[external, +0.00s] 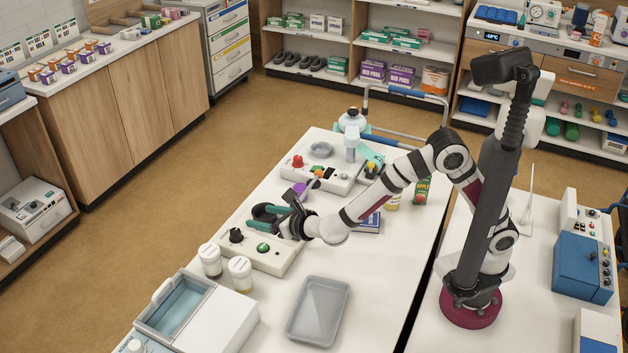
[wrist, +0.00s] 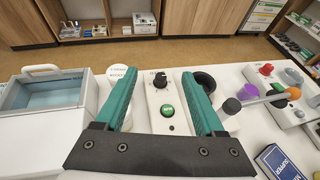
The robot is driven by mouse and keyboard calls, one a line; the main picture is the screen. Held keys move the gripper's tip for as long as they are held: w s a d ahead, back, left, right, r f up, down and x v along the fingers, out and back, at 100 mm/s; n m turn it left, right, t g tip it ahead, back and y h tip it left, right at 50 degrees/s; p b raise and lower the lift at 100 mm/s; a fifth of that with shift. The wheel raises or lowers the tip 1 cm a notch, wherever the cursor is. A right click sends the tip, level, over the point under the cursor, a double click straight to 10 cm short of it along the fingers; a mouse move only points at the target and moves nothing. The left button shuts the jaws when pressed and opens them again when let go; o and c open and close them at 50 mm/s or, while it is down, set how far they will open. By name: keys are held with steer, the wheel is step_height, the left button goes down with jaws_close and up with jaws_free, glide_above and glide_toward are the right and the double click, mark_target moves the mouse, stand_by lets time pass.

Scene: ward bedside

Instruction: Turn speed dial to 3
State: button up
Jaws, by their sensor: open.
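The speed dial is a black knob (external: 236,235) on a long white control box (external: 277,262), which also has a green button (external: 263,247). In the wrist view the dial (wrist: 160,81) stands beyond the green button (wrist: 167,110), with small markings around it too small to read. I cannot tell which number it points to. My gripper (external: 256,217) is open, with teal fingers above the box. In the wrist view my gripper (wrist: 160,74) has its fingers spread to either side of the dial in the picture, empty; I see no contact with it.
Two lidded jars (external: 240,272) stand close to the box, near a water bath (external: 178,305). A grey tray (external: 318,310) lies on the table. Another control box (external: 330,176) with a red button, a purple object (external: 302,188) and a blue book (external: 369,224) are on the other side.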

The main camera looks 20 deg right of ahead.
glide_toward(235, 231)
steer(key=x, duration=1)
steer(key=shift+w+f, duration=0.15)
steer(key=shift+w, duration=0.1)
steer(key=shift+c, duration=0.3)
